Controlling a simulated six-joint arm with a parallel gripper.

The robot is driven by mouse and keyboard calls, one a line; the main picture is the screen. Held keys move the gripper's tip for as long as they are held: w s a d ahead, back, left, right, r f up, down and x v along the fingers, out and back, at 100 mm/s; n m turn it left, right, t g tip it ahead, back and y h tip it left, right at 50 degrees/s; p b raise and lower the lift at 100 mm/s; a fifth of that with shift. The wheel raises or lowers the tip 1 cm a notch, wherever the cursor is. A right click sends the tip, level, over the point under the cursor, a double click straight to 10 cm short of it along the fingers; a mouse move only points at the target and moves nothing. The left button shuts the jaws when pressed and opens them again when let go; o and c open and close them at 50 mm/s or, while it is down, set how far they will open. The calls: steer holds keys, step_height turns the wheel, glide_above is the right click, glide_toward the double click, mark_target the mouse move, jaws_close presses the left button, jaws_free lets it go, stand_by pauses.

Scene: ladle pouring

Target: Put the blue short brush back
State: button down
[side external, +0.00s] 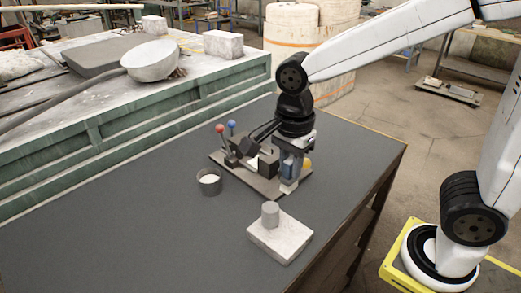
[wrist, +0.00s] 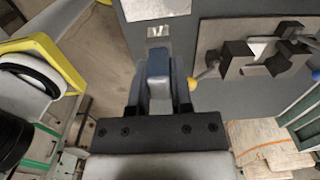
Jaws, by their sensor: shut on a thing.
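The blue short brush (side external: 289,165) is between the fingers of my gripper (side external: 293,155), which is shut on it. It hangs about upright at the right end of the tool stand, its pale lower end (side external: 288,187) low over the stand's grey plate (side external: 265,189). I cannot tell whether it touches the plate. In the wrist view the blue brush (wrist: 157,68) sits between the gripper fingers (wrist: 158,88), beside the stand (wrist: 211,32). The stand has dark holder blocks (side external: 267,163) and tools with red (side external: 220,128), blue (side external: 231,124) and yellow (side external: 307,162) balls.
A small grey cup (side external: 209,182) with white contents stands left of the stand. A pale block (side external: 280,240) with a grey cylinder (side external: 270,214) on it stands in front. The dark table (side external: 120,225) is clear at left. A green-sided bench (side external: 130,145) lies behind.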

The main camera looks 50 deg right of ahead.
steer(key=shift+s, duration=0.35)
steer(key=shift+w+f, duration=0.1)
steer(key=w+a+f, duration=0.2)
steer(key=w+f, duration=0.7)
steer(key=w, duration=0.4)
steer(key=shift+a+f, duration=0.15)
steer(key=shift+a, duration=0.25)
steer(key=shift+w+f, duration=0.35)
steer(key=shift+f, duration=1.5)
steer(key=shift+f, duration=0.15)
